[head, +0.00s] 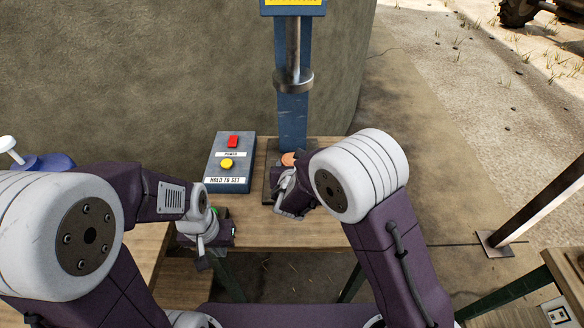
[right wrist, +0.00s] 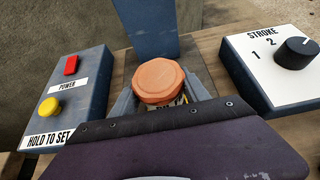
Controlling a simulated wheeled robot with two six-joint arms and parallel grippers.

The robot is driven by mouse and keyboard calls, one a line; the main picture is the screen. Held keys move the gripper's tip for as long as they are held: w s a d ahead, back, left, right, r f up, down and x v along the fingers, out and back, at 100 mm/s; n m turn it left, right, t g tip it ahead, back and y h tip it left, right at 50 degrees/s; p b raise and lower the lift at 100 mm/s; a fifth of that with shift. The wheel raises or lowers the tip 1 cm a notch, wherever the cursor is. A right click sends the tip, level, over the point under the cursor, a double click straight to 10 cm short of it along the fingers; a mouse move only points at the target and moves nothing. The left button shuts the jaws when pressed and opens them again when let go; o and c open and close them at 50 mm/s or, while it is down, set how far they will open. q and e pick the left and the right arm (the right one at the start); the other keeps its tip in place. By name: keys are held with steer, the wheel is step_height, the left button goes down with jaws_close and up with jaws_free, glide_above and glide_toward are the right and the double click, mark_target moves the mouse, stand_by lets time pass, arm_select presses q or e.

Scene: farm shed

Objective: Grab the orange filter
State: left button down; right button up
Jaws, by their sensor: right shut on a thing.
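The orange filter (right wrist: 160,80) has a faceted orange top and sits between the fingers of my right gripper (right wrist: 161,96) in the right wrist view. The right gripper is shut on it. In the head view a small part of the orange filter (head: 288,158) shows at the foot of the blue press column, behind my right gripper (head: 287,182). The filter's lower part is mostly hidden by the gripper. My left gripper (head: 207,252) is at the bench's front edge, left of the right one. Its fingers are too unclear to tell their opening.
A blue press (head: 293,110) stands on the wooden bench (head: 268,222). Left of it is a control box (head: 229,160) with a red and a yellow button. A stroke dial box (right wrist: 275,70) is on the right in the wrist view.

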mark_target(294, 161)
steer(key=r, duration=0.3)
steer(key=shift+s+d+r, duration=0.1)
steer(key=shift+s+d, duration=0.2)
steer(key=shift+d, duration=0.05)
steer(key=s+d+r, duration=0.6)
steer(key=s+d, duration=0.1)
steer(key=d, duration=0.1)
